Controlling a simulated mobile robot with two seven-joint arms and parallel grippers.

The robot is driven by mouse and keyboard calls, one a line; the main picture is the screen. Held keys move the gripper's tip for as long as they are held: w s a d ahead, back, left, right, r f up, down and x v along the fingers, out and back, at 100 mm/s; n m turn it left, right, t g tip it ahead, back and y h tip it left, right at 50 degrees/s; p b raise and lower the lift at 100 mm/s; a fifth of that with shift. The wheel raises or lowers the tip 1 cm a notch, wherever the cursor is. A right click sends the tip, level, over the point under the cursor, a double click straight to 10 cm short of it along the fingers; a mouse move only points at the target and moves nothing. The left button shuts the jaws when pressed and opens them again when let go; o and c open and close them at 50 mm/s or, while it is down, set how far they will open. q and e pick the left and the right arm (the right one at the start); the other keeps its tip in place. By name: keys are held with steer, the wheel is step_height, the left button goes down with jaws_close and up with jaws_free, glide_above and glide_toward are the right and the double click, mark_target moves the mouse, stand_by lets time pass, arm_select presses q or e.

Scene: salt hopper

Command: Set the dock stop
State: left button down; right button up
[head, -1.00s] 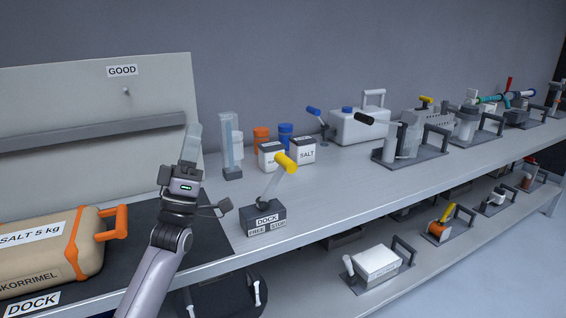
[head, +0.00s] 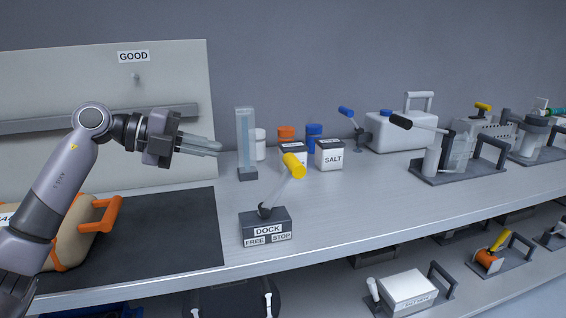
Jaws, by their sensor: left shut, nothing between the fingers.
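The dock stop is a dark box (head: 266,228) labelled DOCK, with FREE on the left and STOP on the right. Its lever (head: 277,190) has a yellow knob (head: 294,165) and leans up to the right, over the STOP side. My left gripper (head: 218,148) is shut and empty. It is raised above the dark mat, left of the lever, with its fingers pointing right and apart from the knob. My right gripper is not in view.
A tan salt bag with an orange handle (head: 103,213) lies on the dark mat (head: 160,240) at left, partly behind my arm. A clear column (head: 246,143) and salt containers (head: 330,154) stand behind the lever.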

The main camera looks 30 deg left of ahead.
mark_target(288, 164)
arm_select(q)
steer(key=p+x, duration=0.3)
steer(key=x, duration=1.1)
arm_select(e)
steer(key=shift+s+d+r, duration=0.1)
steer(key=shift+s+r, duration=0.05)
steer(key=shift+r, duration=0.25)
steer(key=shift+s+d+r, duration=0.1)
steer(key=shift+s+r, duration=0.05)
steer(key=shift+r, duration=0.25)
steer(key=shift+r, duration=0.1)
arm_select(q)
steer(key=shift+r+p, duration=0.2)
steer(key=shift+p, duration=0.2)
steer(key=p, duration=0.2)
steer(key=shift+w+d+g+y+p, duration=0.25)
steer(key=shift+w+g+y+p, duration=0.05)
steer(key=shift+p, duration=0.05)
steer(key=shift+w+d+f, duration=0.1)
steer(key=shift+f, duration=0.1)
steer(key=shift+w+d+f, duration=0.1)
steer(key=shift+f, duration=0.1)
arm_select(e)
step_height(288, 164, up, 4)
arm_select(q)
steer(key=shift+r+p, duration=0.1)
steer(key=shift+p, duration=0.25)
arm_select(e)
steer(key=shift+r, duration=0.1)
